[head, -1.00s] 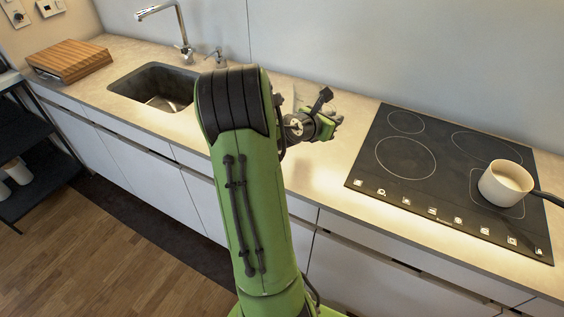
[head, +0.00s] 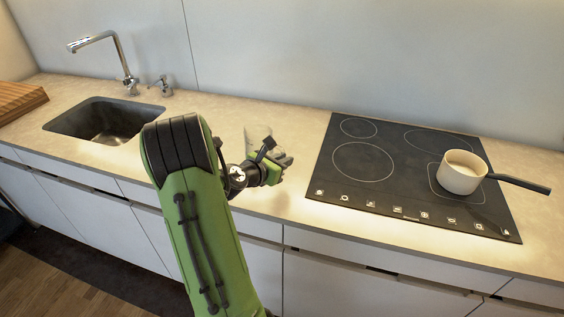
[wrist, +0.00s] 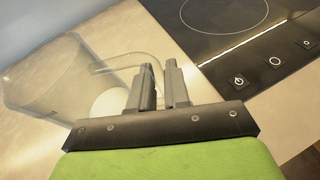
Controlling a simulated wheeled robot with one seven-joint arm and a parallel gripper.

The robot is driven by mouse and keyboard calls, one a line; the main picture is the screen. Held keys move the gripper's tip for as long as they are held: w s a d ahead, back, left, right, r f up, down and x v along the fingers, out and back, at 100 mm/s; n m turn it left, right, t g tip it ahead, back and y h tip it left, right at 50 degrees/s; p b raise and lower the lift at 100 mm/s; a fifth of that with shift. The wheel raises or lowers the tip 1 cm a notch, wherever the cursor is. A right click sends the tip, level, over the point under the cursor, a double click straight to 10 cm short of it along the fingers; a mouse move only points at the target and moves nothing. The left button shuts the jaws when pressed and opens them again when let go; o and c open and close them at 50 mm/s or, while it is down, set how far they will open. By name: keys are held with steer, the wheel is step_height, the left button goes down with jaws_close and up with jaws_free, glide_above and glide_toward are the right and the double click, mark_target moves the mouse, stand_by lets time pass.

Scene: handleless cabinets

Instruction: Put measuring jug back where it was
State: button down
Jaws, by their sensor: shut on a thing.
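The measuring jug (wrist: 50,82) is clear and see-through. In the wrist view it lies to the left of my fingers, with its handle reaching to them. My gripper (wrist: 158,75) is shut on the handle. In the head view the jug (head: 257,134) shows faintly behind my gripper (head: 280,160), over the counter between the sink and the hob. My wrist partly hides it. I cannot tell whether its base touches the counter.
A black hob (head: 345,188) is to the right, with a white saucepan (head: 461,178) on it, handle pointing right. A sink (head: 75,118) with a tap (head: 125,70) is to the left. A wooden board (head: 18,98) is at the far left. The counter (head: 215,112) around the jug is bare.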

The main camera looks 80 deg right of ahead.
steer(key=shift+f, duration=0.1)
steer(key=c, duration=1.1)
jaws_free()
steer(key=shift+r, duration=0.2)
steer(key=p+v, duration=0.1)
steer(key=v, duration=1.1)
steer(key=shift+w, duration=0.1)
